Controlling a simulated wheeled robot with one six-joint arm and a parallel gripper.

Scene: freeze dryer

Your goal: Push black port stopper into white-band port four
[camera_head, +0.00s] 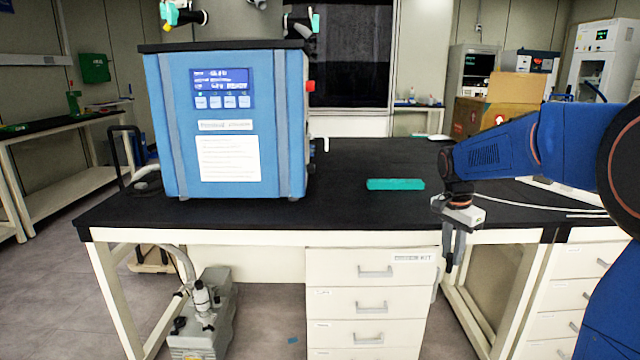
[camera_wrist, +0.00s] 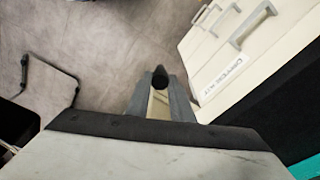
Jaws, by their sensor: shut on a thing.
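My gripper (camera_head: 452,248) hangs pointing down in front of the bench's front edge, beside the drawers. In the wrist view my gripper (camera_wrist: 159,92) is shut on the black stopper (camera_wrist: 160,76), whose dark round end shows between the fingertips. The blue freeze dryer (camera_head: 232,125) stands on the left of the bench, far to the left of my gripper. Black ports with teal parts, a left one (camera_head: 183,15) and a right one (camera_head: 303,24), show on its grey drum, cut off by the top edge. I cannot tell which port has a white band.
A teal block (camera_head: 396,184) lies on the black bench top (camera_head: 345,205). White drawers (camera_head: 372,300) stand below it, close to my gripper. Cardboard boxes (camera_head: 490,112) stand at the back right. A pump (camera_head: 204,315) is on the floor at left. The bench's middle is mostly clear.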

